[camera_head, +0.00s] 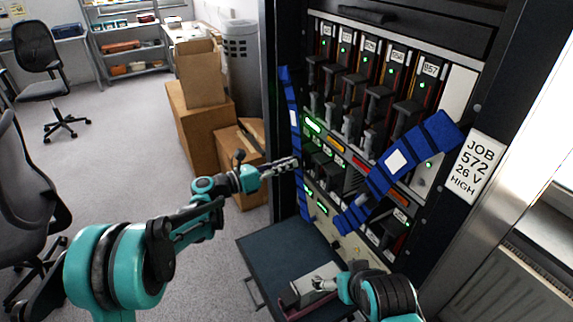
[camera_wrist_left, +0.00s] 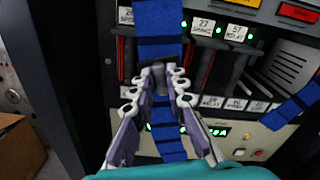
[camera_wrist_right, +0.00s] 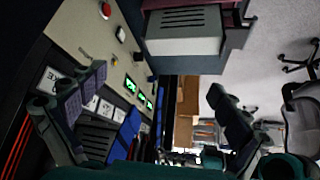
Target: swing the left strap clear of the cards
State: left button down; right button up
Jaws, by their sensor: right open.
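The blue left strap (camera_head: 294,150) hangs down the left side of the card rack, with a white patch on it. In the left wrist view the left strap (camera_wrist_left: 158,18) runs from top to bottom past the cards. My left gripper (camera_head: 283,166) is at its middle. Its fingertips (camera_wrist_left: 159,82) are close together on either side of a dark tab on the strap and look shut on it. Cards (camera_head: 372,85) stand in a row in the rack. My right gripper (camera_wrist_right: 155,105) is open and empty; in the head view it is low in front.
A second blue strap (camera_head: 415,143) crosses the right cards diagonally. A label plate (camera_head: 477,167) is on the right frame. A grey box with a handle (camera_head: 313,285) sits on the dark blue surface (camera_head: 285,245) below. Cardboard boxes (camera_head: 200,105) stand left of the rack.

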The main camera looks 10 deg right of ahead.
pick_arm(q)
jog(key=w+a+m, duration=0.1)
jog(key=w, duration=0.2)
jog(key=w+a+f+m, duration=0.1)
jog(key=w, duration=0.1)
jog(key=w+a+m, duration=0.1)
jog(key=w+m, duration=0.1)
jog(key=w, duration=0.1)
jog(key=shift+w+a+f, duration=0.25)
jog(key=shift+w+a, duration=0.05)
jog(key=c, duration=1.5)
grip_release()
jog(key=shift+c, duration=0.2)
jog(key=shift+s, duration=0.1)
